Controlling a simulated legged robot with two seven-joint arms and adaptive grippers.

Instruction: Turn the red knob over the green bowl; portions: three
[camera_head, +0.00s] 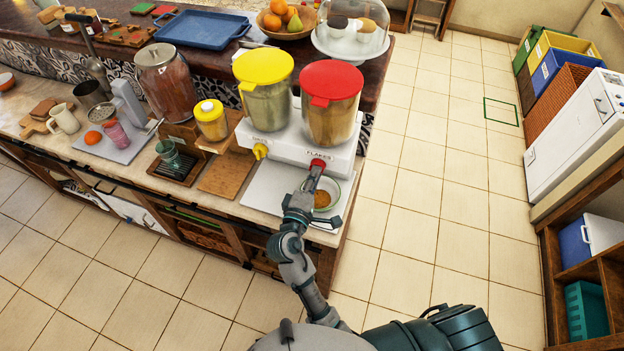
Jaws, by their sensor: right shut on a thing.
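The red knob (318,163) is on the front of a white dispenser base (283,145), under a clear container with a red lid (332,79). My right gripper (314,177) is at the red knob and shut on it. The green-rimmed bowl (334,196) stands below the knob, partly hidden behind my right gripper and arm. Some brown-orange food (322,199) lies in the bowl. A yellow knob (260,151) is to the left, under a yellow-lidded container (264,85). My left gripper is not in view.
A jar with a yellow lid (211,119), a wooden board (227,174) and a glass (168,152) stand left of the dispenser. A light tray (265,195) lies under the bowl. The counter's right end is near the bowl, with open tiled floor beyond.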

